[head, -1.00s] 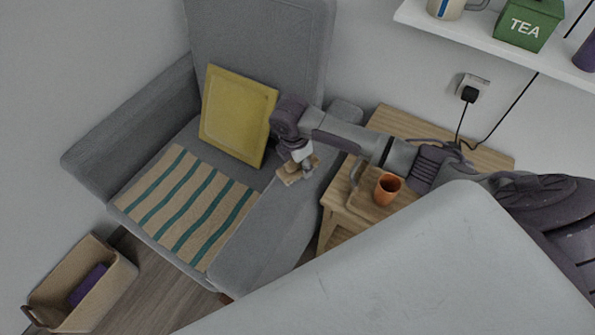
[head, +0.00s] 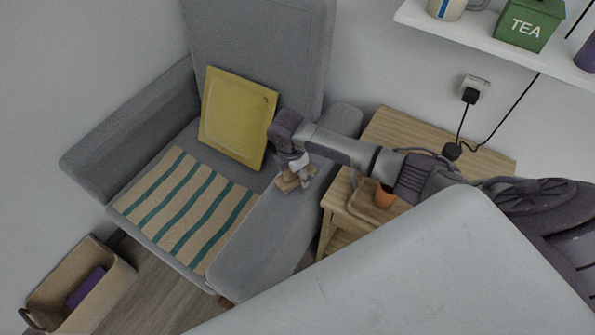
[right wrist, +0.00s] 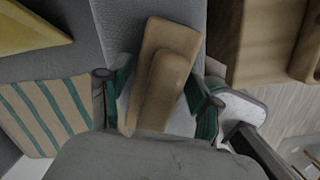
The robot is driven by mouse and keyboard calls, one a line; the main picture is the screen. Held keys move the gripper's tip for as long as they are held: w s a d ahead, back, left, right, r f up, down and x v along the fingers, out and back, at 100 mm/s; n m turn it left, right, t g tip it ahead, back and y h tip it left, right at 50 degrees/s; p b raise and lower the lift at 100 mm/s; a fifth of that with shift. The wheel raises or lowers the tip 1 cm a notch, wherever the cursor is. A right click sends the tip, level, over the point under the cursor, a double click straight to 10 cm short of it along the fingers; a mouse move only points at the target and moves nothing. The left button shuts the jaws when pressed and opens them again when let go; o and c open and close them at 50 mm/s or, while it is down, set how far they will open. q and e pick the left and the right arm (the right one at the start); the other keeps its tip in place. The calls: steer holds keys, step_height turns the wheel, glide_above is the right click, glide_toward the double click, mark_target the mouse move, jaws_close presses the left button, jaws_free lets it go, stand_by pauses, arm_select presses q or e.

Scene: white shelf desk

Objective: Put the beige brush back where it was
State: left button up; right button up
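The beige brush (head: 296,181) is at the grey armchair's right armrest (head: 270,225). I cannot tell whether it touches the armrest. My right gripper (head: 299,172) is directly above it, pointing down. In the right wrist view the brush (right wrist: 165,75) lies between the green-padded fingers (right wrist: 162,80), with a fingertip against each side. The gripper looks shut on it. My left gripper is not in view.
A yellow cushion (head: 238,115) and a striped mat (head: 190,208) are on the chair. A wooden side table (head: 400,125) under my right arm holds an orange cup (head: 384,196) and a tan tray (head: 364,206). A basket (head: 110,285) stands on the floor at left.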

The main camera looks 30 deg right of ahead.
steer(key=shift+o, duration=0.3)
steer(key=shift+r, duration=0.3)
steer(key=r, duration=0.4)
steer(key=a+r+p, duration=0.1)
steer(key=r, duration=0.6)
steer(key=shift+s+a+r+p, duration=0.15)
steer(key=shift+a+r+p, duration=0.15)
steer(key=shift+a+p, duration=0.1)
